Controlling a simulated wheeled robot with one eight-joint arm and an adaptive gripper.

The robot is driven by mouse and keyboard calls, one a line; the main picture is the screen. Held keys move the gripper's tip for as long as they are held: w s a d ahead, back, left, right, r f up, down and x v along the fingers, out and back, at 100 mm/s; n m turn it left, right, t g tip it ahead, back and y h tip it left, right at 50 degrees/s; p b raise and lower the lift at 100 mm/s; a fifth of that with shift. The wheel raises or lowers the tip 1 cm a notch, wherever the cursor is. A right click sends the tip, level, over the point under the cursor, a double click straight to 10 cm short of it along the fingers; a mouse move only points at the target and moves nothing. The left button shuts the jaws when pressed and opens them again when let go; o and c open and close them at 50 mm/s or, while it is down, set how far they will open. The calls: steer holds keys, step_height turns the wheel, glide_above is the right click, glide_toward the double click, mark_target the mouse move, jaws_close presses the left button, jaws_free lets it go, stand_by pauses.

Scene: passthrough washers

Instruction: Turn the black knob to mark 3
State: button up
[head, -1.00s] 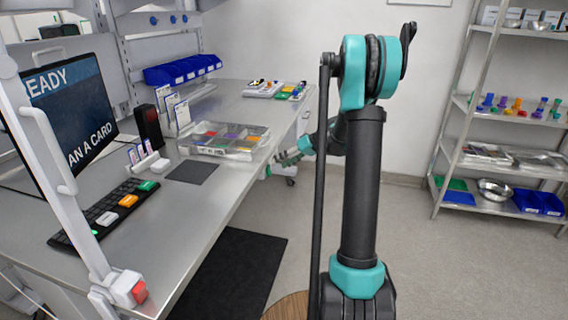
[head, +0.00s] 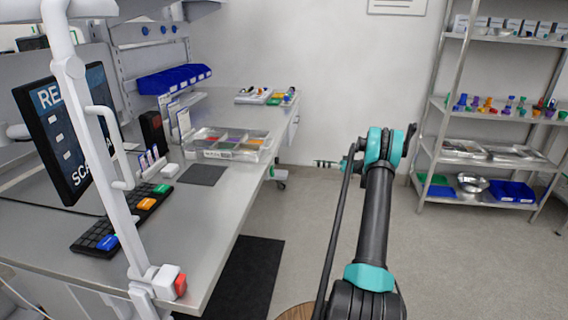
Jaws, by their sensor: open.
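I cannot make out a black knob with numbered marks in the head view. My gripper (head: 321,164) shows small and far off, beyond the workbench's right side, partly hidden behind my arm. Its fingers point left and are apart, with nothing seen between them. It hangs over open floor and touches nothing that I can see.
The steel workbench (head: 215,208) fills the left, with a screen (head: 68,130), a keyboard (head: 118,222) and a divided tray (head: 262,150). A white frame with a red-ended part (head: 181,285) stands at front left. Shelves (head: 432,150) stand right.

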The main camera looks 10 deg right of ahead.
mark_target(277, 160)
steer(key=x, duration=1.7)
steer(key=shift+a, duration=0.1)
jaws_close()
